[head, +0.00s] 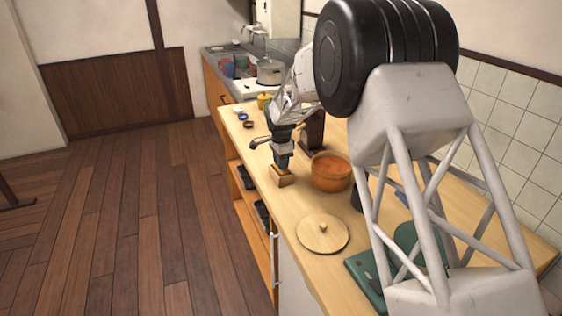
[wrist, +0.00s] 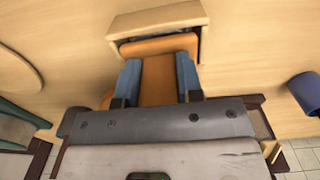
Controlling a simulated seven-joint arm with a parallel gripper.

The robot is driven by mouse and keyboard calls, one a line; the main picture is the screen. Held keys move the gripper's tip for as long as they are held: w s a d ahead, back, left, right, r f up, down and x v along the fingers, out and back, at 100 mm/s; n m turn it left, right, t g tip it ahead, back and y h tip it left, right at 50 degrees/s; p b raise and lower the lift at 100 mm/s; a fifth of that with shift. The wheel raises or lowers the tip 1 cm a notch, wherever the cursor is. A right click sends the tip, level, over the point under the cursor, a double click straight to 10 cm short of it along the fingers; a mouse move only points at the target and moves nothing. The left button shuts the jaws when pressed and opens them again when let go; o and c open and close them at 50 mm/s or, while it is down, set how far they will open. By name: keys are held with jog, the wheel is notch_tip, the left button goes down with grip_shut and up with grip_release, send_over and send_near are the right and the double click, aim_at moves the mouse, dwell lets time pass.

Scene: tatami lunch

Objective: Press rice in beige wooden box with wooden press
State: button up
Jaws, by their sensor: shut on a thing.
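The beige wooden box (wrist: 155,18) is a small open box at the top middle of the wrist view, and it shows small in the head view (head: 287,182). The orange-brown wooden press (wrist: 158,72) stands between the blue fingers of my gripper (wrist: 158,80). My gripper is shut on it, with one finger on each side. The press end overlaps the box opening in the wrist view. In the head view my gripper (head: 281,164) points down directly over the box. The inside of the box is mostly hidden by the press, so I cannot see the rice clearly.
An orange wooden tub (head: 331,173) stands close to the right of the box. A round wooden lid (head: 322,235) lies on the counter nearer the camera, beside a green object (head: 365,278). Small dishes (head: 245,119) sit toward the sink. The counter's left edge is close to the box.

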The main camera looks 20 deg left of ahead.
jog(key=shift+f, duration=1.1)
dwell(1.5)
jog(key=shift+r, duration=0.25)
jog(key=shift+r, duration=1.9)
jog(key=shift+r, duration=1.05)
jog(key=shift+r, duration=0.65)
jog(key=shift+s, duration=0.1)
